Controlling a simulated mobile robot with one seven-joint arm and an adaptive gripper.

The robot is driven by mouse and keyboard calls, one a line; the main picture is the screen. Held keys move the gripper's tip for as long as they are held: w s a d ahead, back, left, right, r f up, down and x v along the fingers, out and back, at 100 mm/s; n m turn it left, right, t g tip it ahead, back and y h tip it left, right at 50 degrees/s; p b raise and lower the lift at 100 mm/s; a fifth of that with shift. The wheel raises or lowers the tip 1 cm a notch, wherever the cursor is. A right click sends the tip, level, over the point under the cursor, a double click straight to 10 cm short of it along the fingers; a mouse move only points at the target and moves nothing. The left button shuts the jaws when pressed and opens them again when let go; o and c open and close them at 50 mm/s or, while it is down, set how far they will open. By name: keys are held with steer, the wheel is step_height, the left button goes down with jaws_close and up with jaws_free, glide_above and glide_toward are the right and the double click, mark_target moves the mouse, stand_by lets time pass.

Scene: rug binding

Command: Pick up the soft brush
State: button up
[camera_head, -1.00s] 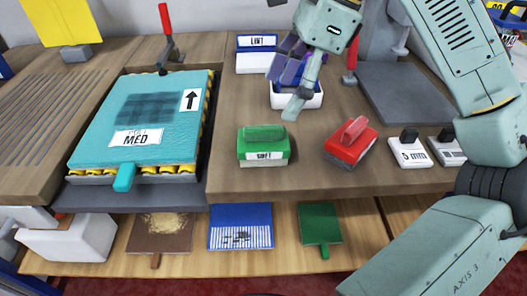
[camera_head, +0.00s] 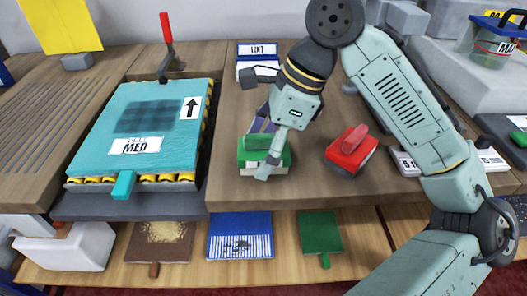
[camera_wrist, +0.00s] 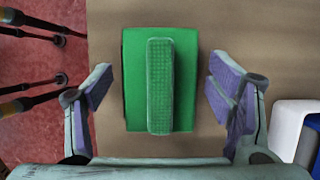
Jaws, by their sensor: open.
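The soft brush is the green block (camera_head: 280,155) with a raised green handle, on the brown worktop right of the teal board. Its white label, read as "SOFT" in the earlier head view, is now mostly hidden by my gripper (camera_head: 264,148). In the wrist view the brush (camera_wrist: 133,95) lies centred, its ridged handle (camera_wrist: 160,85) running up and down the picture. My gripper (camera_wrist: 160,78) is open, with one purple-padded finger on each side of the brush and a gap on both sides. It holds nothing.
A red brush (camera_head: 350,150) stands right of the green one. The teal board (camera_head: 150,130) marked "MED" lies left, with a red-handled lever (camera_head: 168,40) behind it. A white "LINT" box (camera_head: 257,58) is at the back. White blocks (camera_head: 406,163) stand partly behind my arm.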

steer(key=c, duration=1.3)
